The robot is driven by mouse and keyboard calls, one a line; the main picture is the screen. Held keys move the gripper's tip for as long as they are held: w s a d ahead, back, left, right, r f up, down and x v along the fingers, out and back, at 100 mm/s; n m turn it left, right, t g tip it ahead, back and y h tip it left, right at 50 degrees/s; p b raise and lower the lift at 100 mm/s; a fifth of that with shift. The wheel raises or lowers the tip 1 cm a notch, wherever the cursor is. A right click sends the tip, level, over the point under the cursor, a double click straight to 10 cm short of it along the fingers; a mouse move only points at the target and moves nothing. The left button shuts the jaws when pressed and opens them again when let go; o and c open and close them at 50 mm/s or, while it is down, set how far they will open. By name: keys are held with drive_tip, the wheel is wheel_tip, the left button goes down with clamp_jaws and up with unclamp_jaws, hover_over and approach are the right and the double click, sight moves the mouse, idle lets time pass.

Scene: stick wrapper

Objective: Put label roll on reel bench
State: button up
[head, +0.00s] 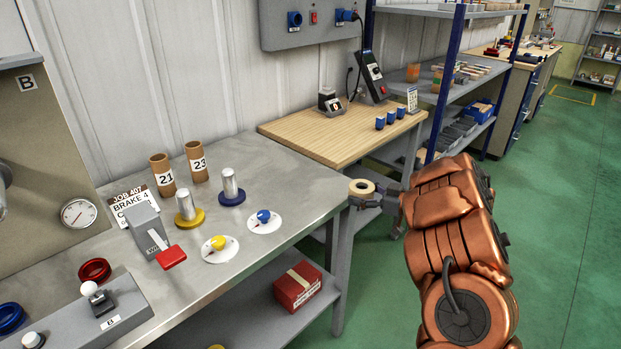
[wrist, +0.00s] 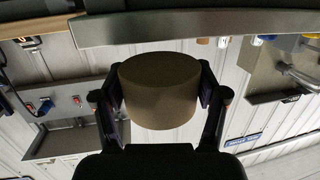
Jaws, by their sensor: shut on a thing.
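My gripper (head: 372,194) is shut on a label roll (head: 361,187), a tan ring with a pale top and a dark centre. The roll shows at the far right corner of the steel bench (head: 290,172); I cannot tell its height against the bench top. In the wrist view the roll (wrist: 160,92) sits between both fingers and is brown in shadow. The steel bench carries a metal post on a yellow base (head: 188,204) and another on a blue base (head: 231,187). I cannot tell for certain which bench is the reel bench.
Tubes 21 (head: 162,175) and 23 (head: 197,162) stand behind the posts. A red box (head: 297,287) lies on the lower shelf. Green floor at right is clear.

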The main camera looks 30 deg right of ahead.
drive_tip(key=p, duration=0.1)
approach(318, 186)
drive_tip(key=w, duration=0.1)
drive_tip(key=w+a+r, duration=0.1)
drive_tip(key=w, duration=0.1)
drive_tip(key=w+a, duration=0.1)
drive_tip(key=w, duration=0.1)
drive_tip(key=shift+r, duration=0.2)
drive_tip(key=x, duration=0.4)
drive_tip(key=shift+w+a+r+p, duration=0.3)
drive_tip(key=shift+r, duration=0.05)
drive_tip(key=shift+s+d+f, duration=0.1)
drive_tip(key=shift+s+f, duration=0.05)
drive_tip(key=shift+f, duration=0.2)
drive_tip(key=shift+f, duration=0.1)
drive_tip(key=o, duration=1.2)
drive_tip(key=shift+c, duration=0.2)
